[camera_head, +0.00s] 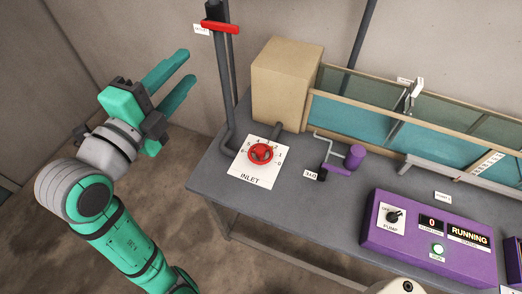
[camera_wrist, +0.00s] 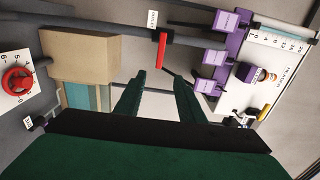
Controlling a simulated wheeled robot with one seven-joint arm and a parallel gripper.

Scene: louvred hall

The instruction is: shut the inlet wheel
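The red inlet wheel (camera_head: 261,153) sits on a white dial plate (camera_head: 254,172) marked INLET with numbers around it, at the left end of the bench. In the wrist view the wheel (camera_wrist: 17,80) is at the left edge, with its dial numbers beside it. My gripper (camera_head: 186,72) is up and left of the bench, apart from the wheel, its two green fingers spread. In the wrist view the fingers (camera_wrist: 160,92) are apart with nothing held between them. The wheel's exact setting is too small to read.
A red-handled valve (camera_head: 220,27) is on the vertical pipe behind the wheel. A tan box (camera_head: 286,82) and glass-sided channel (camera_head: 400,118) stand behind. A purple hand crank (camera_head: 350,158) is right of the wheel. A purple pump panel (camera_head: 425,238) reads RUNNING. Bench front is clear.

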